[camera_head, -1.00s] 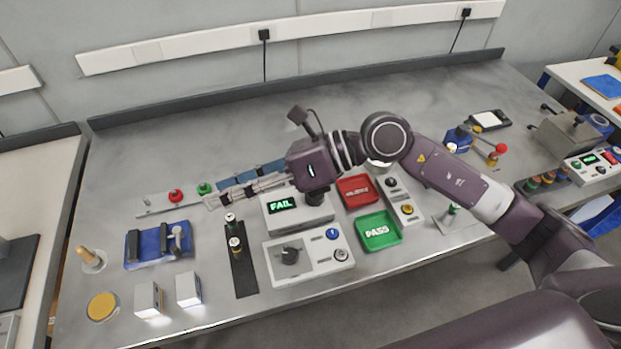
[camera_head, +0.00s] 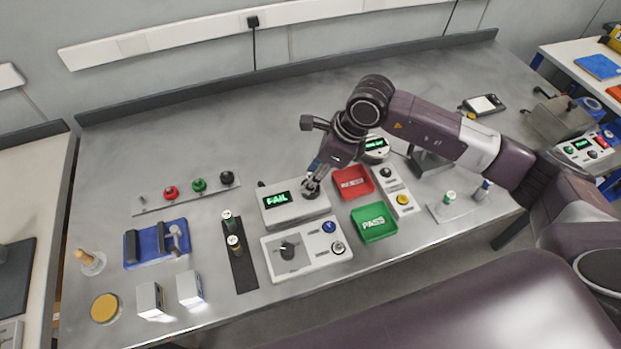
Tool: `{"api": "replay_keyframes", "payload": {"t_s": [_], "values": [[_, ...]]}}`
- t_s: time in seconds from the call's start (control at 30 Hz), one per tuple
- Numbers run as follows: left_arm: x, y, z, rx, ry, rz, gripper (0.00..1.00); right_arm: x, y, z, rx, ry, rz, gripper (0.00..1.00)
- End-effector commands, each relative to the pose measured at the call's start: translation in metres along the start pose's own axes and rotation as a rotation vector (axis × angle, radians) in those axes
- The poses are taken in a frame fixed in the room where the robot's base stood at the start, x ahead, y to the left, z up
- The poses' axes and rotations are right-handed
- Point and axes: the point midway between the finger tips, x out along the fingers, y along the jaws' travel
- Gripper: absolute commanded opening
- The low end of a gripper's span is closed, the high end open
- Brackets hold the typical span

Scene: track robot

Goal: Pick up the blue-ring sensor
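A small upright sensor with a blue band (camera_head: 485,189) stands on a light plate (camera_head: 462,207) at the right front of the bench. A similar sensor with a green band (camera_head: 449,197) stands on the same plate, to its left. My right gripper (camera_head: 311,188) points down at the top of the grey tester (camera_head: 294,214), whose screen reads FAIL. It is far to the left of the blue-ring sensor. The fingers are small and dark here, so I cannot tell whether they are open or hold anything. My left gripper is not in view.
A red tray (camera_head: 352,184), a green PASS tray (camera_head: 374,223) and a narrow button box (camera_head: 396,194) lie between the gripper and the sensor plate. A knob panel (camera_head: 306,252) is in front of the tester. The back of the bench (camera_head: 200,130) is clear.

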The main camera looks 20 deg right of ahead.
Motion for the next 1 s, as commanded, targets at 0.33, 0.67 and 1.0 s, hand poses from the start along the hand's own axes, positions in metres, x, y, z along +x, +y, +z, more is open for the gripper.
{"api": "replay_keyframes", "payload": {"t_s": [0.33,0.67,1.0], "values": [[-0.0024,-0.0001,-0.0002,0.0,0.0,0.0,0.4,0.0109,0.0004,-0.0001,-0.001,-0.001,0.0,0.36],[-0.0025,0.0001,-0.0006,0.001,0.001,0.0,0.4,0.0105,0.0004,0.0001,-0.001,-0.001,0.0,0.0],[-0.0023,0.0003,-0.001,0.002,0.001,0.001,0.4,0.0095,0.0002,0.0007,-0.001,-0.002,-0.001,0.0]]}}
